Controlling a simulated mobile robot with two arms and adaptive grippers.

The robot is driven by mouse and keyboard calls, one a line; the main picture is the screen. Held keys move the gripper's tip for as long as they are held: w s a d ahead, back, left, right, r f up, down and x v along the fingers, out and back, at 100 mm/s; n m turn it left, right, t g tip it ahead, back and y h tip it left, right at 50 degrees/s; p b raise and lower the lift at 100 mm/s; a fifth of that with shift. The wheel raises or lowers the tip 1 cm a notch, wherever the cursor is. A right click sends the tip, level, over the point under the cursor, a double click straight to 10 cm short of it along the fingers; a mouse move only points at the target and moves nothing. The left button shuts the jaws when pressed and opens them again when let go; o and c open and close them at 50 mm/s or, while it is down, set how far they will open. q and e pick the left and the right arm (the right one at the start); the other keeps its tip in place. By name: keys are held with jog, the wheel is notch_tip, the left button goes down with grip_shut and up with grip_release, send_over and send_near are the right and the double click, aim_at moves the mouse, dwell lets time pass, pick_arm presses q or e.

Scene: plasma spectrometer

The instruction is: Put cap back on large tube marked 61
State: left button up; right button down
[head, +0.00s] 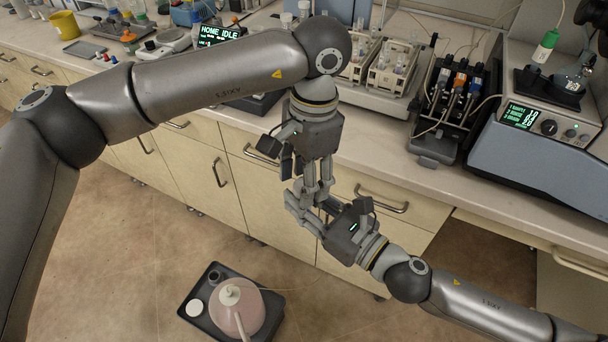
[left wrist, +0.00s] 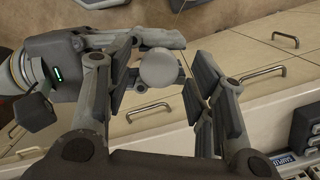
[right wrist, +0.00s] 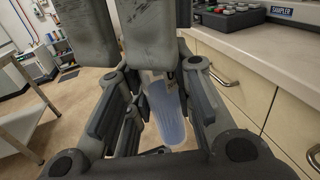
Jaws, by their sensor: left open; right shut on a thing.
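My right gripper (head: 306,207) is shut on a translucent bluish tube (right wrist: 166,115), which hangs between its fingers in the right wrist view. A round white cap (left wrist: 158,67) shows from above in the left wrist view, at the right gripper's fingers, seemingly at the tube's top. Whether it is fully seated cannot be told. My left gripper (head: 318,188) points down over it, open, its fingers on either side of the cap with a gap visible. The left fingers hide the tube's upper end in the right wrist view. No number is readable, and the grippers hide the tube in the head view.
Both grippers are in front of the drawers, off the bench edge (head: 400,140). Racks of tubes (head: 392,68), a pump unit (head: 447,105) and a spectrometer (head: 540,120) stand on the bench. A carboy (head: 240,305) sits in a black tray on the floor.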

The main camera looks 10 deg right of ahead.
pick_arm(q)
jog(key=shift+r, duration=2.3)
